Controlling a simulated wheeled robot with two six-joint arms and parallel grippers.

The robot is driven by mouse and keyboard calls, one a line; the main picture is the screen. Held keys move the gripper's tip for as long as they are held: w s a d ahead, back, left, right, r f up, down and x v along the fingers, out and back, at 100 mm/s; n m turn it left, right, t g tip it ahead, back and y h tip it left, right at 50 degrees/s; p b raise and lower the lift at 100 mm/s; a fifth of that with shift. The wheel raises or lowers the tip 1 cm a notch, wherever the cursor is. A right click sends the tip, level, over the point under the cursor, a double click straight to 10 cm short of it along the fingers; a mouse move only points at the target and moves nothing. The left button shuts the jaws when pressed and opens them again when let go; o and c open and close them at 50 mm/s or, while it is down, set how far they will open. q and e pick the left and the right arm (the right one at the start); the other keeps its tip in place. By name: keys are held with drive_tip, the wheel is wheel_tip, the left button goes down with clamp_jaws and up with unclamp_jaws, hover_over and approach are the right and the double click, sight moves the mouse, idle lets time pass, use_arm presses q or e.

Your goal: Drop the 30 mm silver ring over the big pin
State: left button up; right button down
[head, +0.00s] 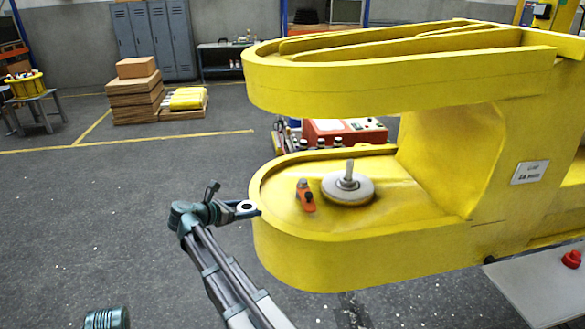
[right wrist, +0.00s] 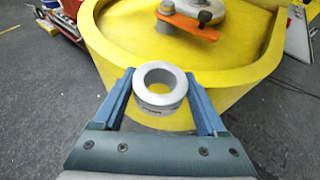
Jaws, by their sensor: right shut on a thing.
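The silver ring (right wrist: 160,98) is a thick, short ring with an open hole. My right gripper (head: 249,209) is shut on it, with one blue finger on each side in the right wrist view. The ring (head: 245,210) is held just outside the rounded front-left edge of the lower yellow arm, apart from the pin. The big pin (head: 349,170) stands upright from a round grey disc (head: 338,192) on that lower arm, to the right of the ring. In the right wrist view the disc is cut off by the top edge. My left gripper is not in view.
An orange bracket (head: 305,197) with a dark knob lies left of the disc. The upper yellow arm (head: 400,82) overhangs the pin, with an open gap between. A yellow rim (head: 262,190) edges the lower arm. A red-and-white machine (head: 345,132) stands behind.

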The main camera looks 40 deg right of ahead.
use_arm(q)
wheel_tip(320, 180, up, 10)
drive_tip(key=p, duration=0.8)
use_arm(e)
drive_tip(key=s+d+r+n+t, duration=0.1)
drive_tip(key=s+d+r, duration=0.6)
drive_tip(key=s+r, duration=0.3)
drive_tip(key=s, duration=0.3)
drive_tip(key=shift+d+r, duration=0.25)
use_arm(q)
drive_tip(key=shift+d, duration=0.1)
use_arm(e)
drive_tip(key=shift+w, duration=0.1)
